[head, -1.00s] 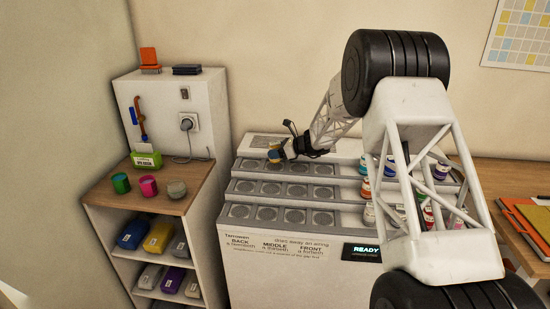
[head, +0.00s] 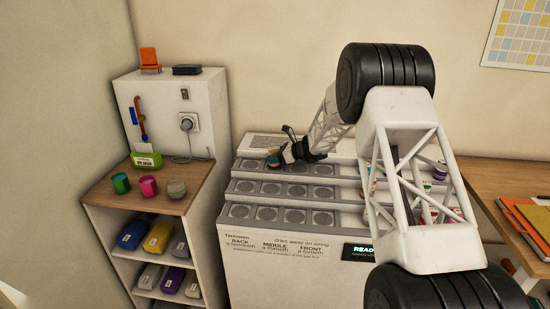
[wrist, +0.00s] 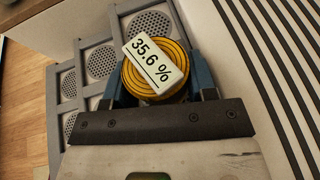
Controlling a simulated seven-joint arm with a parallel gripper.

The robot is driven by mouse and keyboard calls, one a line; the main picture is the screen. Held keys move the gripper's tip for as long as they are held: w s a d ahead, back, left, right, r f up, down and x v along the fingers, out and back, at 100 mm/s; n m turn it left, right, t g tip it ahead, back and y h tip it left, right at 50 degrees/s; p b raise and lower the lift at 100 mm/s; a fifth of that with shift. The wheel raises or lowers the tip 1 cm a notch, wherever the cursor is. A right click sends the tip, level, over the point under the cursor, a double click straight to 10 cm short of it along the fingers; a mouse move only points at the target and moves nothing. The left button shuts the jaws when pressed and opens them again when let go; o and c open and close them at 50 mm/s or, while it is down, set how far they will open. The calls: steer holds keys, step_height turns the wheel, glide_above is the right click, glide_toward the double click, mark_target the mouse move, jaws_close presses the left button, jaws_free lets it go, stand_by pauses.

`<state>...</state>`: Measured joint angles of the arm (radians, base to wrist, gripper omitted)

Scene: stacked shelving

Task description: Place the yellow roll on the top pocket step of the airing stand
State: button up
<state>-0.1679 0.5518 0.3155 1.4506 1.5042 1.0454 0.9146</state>
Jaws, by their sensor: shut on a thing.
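The yellow roll (wrist: 141,86) is a coil with a white tag reading "35.6 %". In the wrist view it sits between the two blue-grey fingers of my gripper (wrist: 158,78), which is shut on it. In the head view my gripper (head: 275,159) is at the left part of the top pocket step (head: 320,169) of the airing stand (head: 262,280). The roll is small and partly hidden there. I cannot tell whether its underside touches the step. Other round perforated pockets of the stand (wrist: 100,62) show empty beside it.
The middle and front steps are empty at left. Several jars (head: 440,170) stand at the stand's right, partly behind my arm. A ribbed panel (wrist: 265,60) lies close beside my gripper.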

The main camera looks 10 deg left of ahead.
steer(key=shift+f, duration=0.2)
steer(key=shift+f, duration=0.15)
steer(key=o, duration=0.7)
steer(key=shift+d+r, duration=0.35)
steer(key=shift+d, duration=0.1)
steer(key=v, duration=1.1)
steer(key=shift+s, duration=0.1)
steer(key=shift+f, duration=0.1)
